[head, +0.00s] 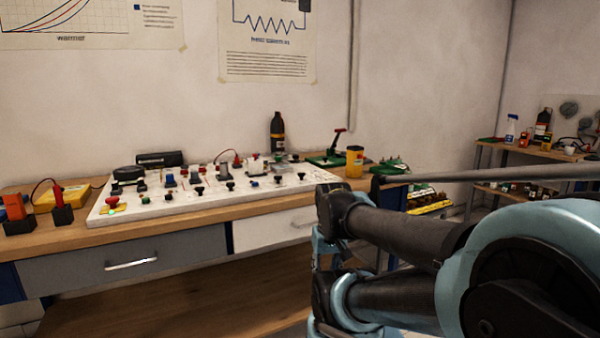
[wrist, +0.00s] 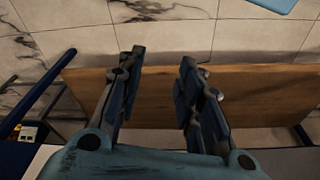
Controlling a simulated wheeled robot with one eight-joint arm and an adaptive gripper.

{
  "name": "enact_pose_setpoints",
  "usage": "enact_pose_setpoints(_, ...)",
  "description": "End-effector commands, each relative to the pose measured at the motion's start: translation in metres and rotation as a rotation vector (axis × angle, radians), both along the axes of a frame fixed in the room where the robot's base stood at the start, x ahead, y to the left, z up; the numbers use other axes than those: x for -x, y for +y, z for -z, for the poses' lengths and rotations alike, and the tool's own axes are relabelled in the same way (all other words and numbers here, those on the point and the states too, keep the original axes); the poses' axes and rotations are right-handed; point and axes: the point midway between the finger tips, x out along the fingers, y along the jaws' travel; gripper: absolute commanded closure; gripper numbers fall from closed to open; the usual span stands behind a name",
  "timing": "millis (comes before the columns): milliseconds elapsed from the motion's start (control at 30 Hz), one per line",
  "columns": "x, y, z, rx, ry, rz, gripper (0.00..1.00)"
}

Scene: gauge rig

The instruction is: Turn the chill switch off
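A white control board (head: 165,200) lies on the wooden workbench in the head view. It carries several knobs, plugs and small switches. I cannot tell which of them is the chill switch. My gripper (wrist: 155,90) shows in the wrist view with its two dark fingers spread apart and nothing between them. It points down toward a wooden surface (wrist: 250,90) and the tiled floor. In the head view my arm is at the right, apart from the board, and my gripper's fingertips are not clearly seen there.
The workbench (head: 100,237) has a grey drawer (head: 130,262) and a white drawer (head: 275,228). A dark bottle (head: 277,132), a yellow container (head: 354,162) and a green device with a red-handled lever (head: 330,158) stand behind or right of the board. A yellow meter (head: 65,198) is at the left.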

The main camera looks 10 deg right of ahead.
Motion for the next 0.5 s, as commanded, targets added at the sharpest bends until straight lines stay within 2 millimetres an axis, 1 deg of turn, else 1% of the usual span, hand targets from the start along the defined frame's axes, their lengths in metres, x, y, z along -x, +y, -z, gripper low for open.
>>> enact_pose_setpoints(67, 0.0, 0.0, 0.0, 0.0, 0.0, 0.0, 0.67)
enact_pose_setpoints(100, 0.0, 0.0, 0.0, 0.0, 0.0, 0.0, 0.64)
enact_pose_setpoints(167, 0.002, 0.0, -0.002, 0.0, -0.003, 0.001, 0.53)
enact_pose_setpoints(200, 0.006, 0.0, -0.007, 0.0, -0.011, 0.002, 0.53)
enact_pose_setpoints(267, 0.003, 0.0, -0.013, 0.002, -0.014, 0.009, 0.53)
enact_pose_setpoints(367, -0.014, -0.001, -0.035, 0.007, -0.018, 0.034, 0.53)
enact_pose_setpoints(467, -0.04, -0.002, -0.068, 0.015, -0.029, 0.071, 0.53)
enact_pose_setpoints(500, -0.052, -0.002, -0.082, 0.017, -0.034, 0.091, 0.53)
